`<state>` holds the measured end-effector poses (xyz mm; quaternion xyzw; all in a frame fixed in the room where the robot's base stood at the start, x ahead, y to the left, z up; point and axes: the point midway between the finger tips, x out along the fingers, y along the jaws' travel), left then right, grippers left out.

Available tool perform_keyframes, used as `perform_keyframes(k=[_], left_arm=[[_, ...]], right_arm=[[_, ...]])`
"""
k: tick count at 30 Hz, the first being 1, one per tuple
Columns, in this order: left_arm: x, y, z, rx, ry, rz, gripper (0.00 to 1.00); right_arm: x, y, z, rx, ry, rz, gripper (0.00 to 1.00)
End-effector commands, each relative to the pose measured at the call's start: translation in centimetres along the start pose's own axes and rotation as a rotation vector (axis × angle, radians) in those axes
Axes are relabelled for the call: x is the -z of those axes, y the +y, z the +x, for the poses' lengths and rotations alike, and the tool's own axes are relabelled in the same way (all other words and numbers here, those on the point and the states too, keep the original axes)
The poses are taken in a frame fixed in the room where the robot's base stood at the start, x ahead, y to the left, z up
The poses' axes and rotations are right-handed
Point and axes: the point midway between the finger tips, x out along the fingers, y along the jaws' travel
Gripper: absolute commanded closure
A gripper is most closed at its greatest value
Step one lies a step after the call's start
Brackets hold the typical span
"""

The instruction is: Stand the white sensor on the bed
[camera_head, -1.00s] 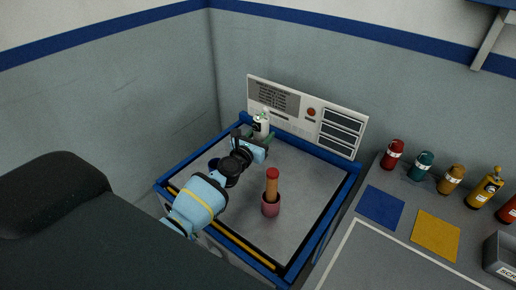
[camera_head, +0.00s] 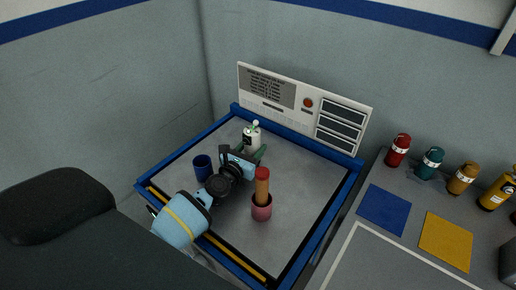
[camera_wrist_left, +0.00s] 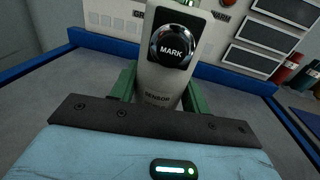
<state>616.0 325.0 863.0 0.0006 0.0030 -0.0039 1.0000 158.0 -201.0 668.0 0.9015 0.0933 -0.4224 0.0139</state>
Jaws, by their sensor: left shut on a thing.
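The white sensor (camera_head: 251,136) is upright at the back of the blue-rimmed bed (camera_head: 312,238), in front of the panel. In the left wrist view the sensor (camera_wrist_left: 160,85) shows a black round "MARK" button and lies between green fingers. My left gripper (camera_head: 252,153) is shut on the sensor, with a finger on each side of it. The sensor's lower part is hidden by the gripper, so I cannot tell whether its base touches the bed. My right gripper is not in view.
A pink cup (camera_head: 261,212) holding a brown, red-topped stick (camera_head: 262,186) stands close right of my left gripper. A blue cup (camera_head: 202,167) stands left of it. The control panel (camera_head: 303,106) rises behind. Several bottles (camera_head: 397,151) line the right bench. The bed's right part is clear.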

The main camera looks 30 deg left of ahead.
Motion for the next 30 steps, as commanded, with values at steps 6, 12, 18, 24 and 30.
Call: perform_keyframes(k=[6,12,18,24,30], left_arm=[[-0.3,0.0,0.1,0.000,-0.008,0.000,0.79],[0.2,0.0,0.1,0.000,-0.005,-0.001,0.79],[0.1,0.0,0.1,0.000,-0.006,0.000,0.33],[0.1,0.0,0.1,0.000,-0.006,0.000,0.32],[-0.6,0.1,0.1,0.000,-0.009,0.000,0.32]], right_arm=[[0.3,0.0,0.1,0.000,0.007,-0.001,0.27],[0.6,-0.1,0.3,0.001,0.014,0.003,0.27],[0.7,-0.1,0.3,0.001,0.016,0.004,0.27],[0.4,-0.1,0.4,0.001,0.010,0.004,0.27],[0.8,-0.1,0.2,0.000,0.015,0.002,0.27]])
